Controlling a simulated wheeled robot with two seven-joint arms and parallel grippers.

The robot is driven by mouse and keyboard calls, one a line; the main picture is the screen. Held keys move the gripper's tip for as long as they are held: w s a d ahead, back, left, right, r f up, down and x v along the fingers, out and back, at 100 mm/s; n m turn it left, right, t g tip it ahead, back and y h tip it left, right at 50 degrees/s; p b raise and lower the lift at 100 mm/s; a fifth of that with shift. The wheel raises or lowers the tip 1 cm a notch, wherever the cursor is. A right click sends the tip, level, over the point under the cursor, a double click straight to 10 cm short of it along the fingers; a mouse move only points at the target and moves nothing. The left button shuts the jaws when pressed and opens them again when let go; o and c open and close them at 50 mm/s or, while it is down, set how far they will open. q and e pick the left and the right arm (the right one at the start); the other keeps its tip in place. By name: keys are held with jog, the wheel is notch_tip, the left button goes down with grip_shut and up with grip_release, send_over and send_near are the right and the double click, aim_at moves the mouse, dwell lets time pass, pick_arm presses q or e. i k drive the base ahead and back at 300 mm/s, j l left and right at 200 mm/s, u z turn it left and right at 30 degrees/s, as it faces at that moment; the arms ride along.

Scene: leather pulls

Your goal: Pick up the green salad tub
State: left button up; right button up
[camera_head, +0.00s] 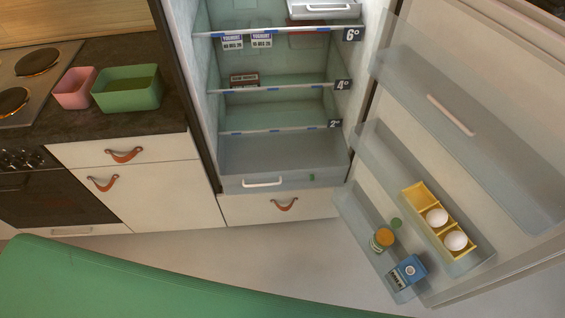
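The green salad tub (128,100) stands upright on the dark counter at the upper left. It is a rectangular, open-topped tub with a darker green inside; I cannot make out its contents. A smaller pink tub (75,90) stands close against its left side. Neither of my grippers is in view.
A stove (36,62) with dark hotplates lies left of the tubs. The fridge (270,110) is open to the right. Its door (505,60) swings out, with eggs (455,240), a jar (382,239) and a blue carton (409,270) in its racks. Counter right of the tub is bare.

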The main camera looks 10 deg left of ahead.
aim_at(141, 87)
jog(key=u, duration=1.35)
